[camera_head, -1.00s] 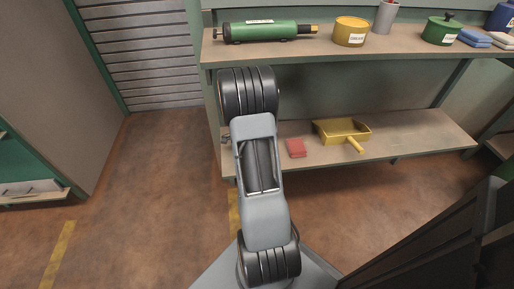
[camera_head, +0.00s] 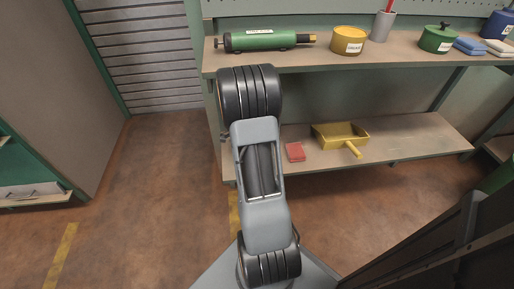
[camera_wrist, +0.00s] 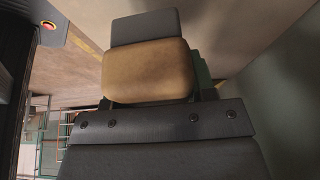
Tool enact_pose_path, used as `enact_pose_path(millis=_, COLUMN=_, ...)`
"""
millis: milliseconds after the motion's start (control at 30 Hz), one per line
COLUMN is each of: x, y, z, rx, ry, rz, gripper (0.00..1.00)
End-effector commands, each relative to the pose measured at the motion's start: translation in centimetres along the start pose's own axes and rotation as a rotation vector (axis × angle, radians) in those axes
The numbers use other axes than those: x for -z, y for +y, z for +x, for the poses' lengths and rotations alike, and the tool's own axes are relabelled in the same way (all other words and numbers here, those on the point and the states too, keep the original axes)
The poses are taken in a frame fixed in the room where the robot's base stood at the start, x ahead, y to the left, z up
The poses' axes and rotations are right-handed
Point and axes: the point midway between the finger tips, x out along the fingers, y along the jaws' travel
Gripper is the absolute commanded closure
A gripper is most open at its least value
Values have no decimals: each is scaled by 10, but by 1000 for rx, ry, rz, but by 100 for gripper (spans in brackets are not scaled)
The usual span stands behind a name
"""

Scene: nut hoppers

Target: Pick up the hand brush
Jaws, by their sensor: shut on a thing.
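The hand brush (camera_wrist: 148,72) shows in the wrist view as a rounded tan, wood-like block. My gripper (camera_wrist: 147,48) is shut on it. A dark grey finger plate stands behind the block, and the dark gripper body is below it. The bristles cannot be made out; a green edge shows just right of the block. In the head view my arm hides both gripper and brush.
The upper shelf holds a green cylinder (camera_head: 265,40), a yellow tin (camera_head: 347,41), a grey cup (camera_head: 381,27) and a green pot (camera_head: 436,40). The lower shelf holds a red block (camera_head: 295,152) and a yellow dustpan (camera_head: 341,136).

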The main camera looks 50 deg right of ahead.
Motion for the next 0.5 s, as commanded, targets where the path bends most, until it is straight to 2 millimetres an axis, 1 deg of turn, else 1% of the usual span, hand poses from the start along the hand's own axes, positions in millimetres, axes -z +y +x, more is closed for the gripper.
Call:
enact_pose_path(millis=33, x=4, y=9, z=-16, rx=3, ry=0, rz=-1, gripper=81)
enact_pose_path(millis=200, x=12, y=39, z=-52, rx=4, ry=0, rz=-1, gripper=81)
enact_pose_path(millis=300, x=10, y=62, z=-62, rx=2, ry=0, rz=-3, gripper=81)
enact_pose_path(millis=500, x=8, y=98, z=-78, rx=2, ry=0, rz=-3, gripper=81)
